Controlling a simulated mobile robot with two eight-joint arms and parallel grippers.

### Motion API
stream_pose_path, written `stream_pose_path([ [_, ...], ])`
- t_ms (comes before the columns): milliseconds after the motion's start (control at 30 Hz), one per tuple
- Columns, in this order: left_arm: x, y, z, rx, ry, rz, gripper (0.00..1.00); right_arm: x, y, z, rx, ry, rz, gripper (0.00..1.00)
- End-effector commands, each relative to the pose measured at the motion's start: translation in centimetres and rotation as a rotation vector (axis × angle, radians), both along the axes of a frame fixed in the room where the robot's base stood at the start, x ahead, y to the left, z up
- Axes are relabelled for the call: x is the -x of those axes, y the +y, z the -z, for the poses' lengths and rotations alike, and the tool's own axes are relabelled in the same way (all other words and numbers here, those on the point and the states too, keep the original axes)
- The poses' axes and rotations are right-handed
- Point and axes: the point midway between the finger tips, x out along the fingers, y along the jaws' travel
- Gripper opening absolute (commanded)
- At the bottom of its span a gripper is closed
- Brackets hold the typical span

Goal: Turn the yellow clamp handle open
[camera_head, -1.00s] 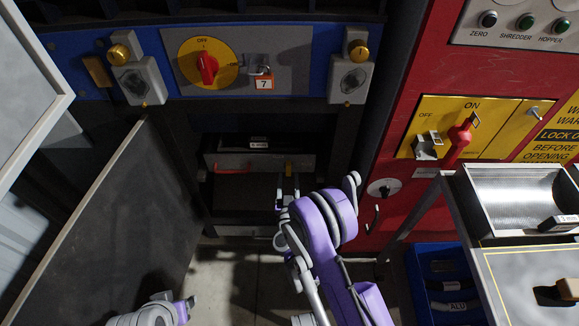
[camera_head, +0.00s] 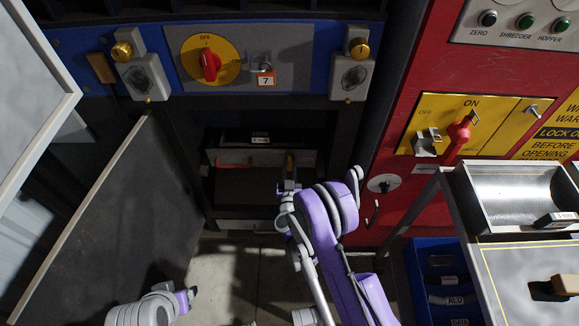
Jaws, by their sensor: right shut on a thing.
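The yellow clamp handle (camera_head: 290,163) is a small upright piece inside the dark cabinet opening, at the right of the grey drawer front. My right gripper (camera_head: 289,181) reaches in from below and is shut on its lower part, with its fingers small and partly in shadow. My purple arm covers what lies just below and to the right. My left gripper (camera_head: 192,292) is low in the view, far from the handle; its fingers are too small to tell their opening.
An open dark door (camera_head: 110,215) stands left of the opening. A red drawer handle (camera_head: 233,164) is left of the clamp. A red machine panel (camera_head: 405,60), a metal tray (camera_head: 525,190) and a blue bin (camera_head: 420,270) stand at right. The floor between is clear.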

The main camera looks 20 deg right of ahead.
Motion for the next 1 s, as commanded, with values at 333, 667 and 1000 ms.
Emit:
stream_pose_path([
  [333,0.0,0.0,0.2,0.000,0.001,0.000,0.50,0.0,0.0,0.0,-0.013,-0.004,0.000,0.00],
  [667,-0.1,0.0,2.3,0.000,0.008,0.000,0.50,0.1,-0.3,0.3,-0.170,-0.048,0.001,0.00],
  [1000,-0.4,0.0,5.4,0.000,0.019,0.000,0.50,0.2,-0.8,0.5,-0.468,-0.135,0.001,0.00],
])
